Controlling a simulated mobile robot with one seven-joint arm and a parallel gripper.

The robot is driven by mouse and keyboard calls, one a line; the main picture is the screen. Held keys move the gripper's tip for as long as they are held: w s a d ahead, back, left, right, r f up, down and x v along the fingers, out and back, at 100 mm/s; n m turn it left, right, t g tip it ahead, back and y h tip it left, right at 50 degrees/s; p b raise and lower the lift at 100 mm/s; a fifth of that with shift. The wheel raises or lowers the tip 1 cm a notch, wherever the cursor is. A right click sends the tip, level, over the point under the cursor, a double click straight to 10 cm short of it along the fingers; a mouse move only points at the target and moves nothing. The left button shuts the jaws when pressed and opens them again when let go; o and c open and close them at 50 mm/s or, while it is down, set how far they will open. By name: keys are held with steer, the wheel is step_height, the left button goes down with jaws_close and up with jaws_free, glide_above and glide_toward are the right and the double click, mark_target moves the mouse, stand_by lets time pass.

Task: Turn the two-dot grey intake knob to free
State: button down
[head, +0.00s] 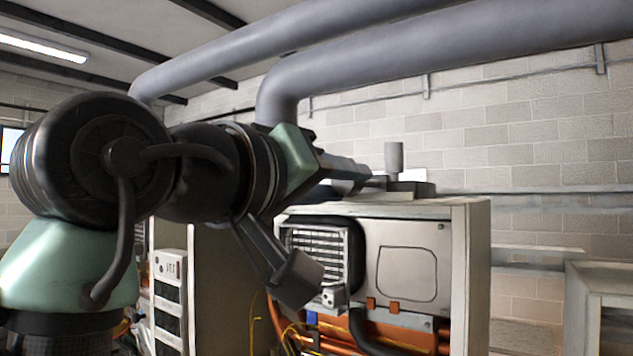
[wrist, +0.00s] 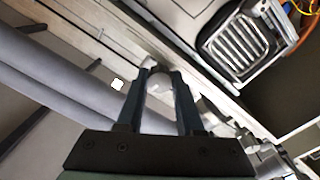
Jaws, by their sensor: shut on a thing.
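My gripper (head: 385,182) reaches in from the left over the top of an open heater cabinet (head: 470,270). In the wrist view, my gripper (wrist: 160,76) has its two dark fingers closed on a light grey knob (wrist: 158,84). In the head view, a grey upright cylinder (head: 394,157) rises at the fingertips above a dark base on the cabinet top. The grip itself is partly hidden there by the fingers. No dots or markings can be made out on the knob, so its setting cannot be read.
Thick grey pipes (head: 450,45) run overhead, above my arm. The cabinet's open front shows a grille (head: 318,262), a pale panel (head: 407,273) and orange pipes. Another cabinet (head: 600,290) stands at the right. A block wall is behind.

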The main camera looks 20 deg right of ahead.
steer(key=shift+r+n, duration=0.1)
steer(key=shift+n, duration=0.6)
steer(key=c, duration=0.5)
jaws_free()
steer(key=shift+c, duration=0.2)
steer(key=shift+s+a+b, duration=0.2)
steer(key=shift+a+b, duration=0.1)
steer(key=b+v, duration=0.6)
steer(key=v, duration=0.6)
steer(key=shift+s+a, duration=0.1)
steer(key=shift+s, duration=0.05)
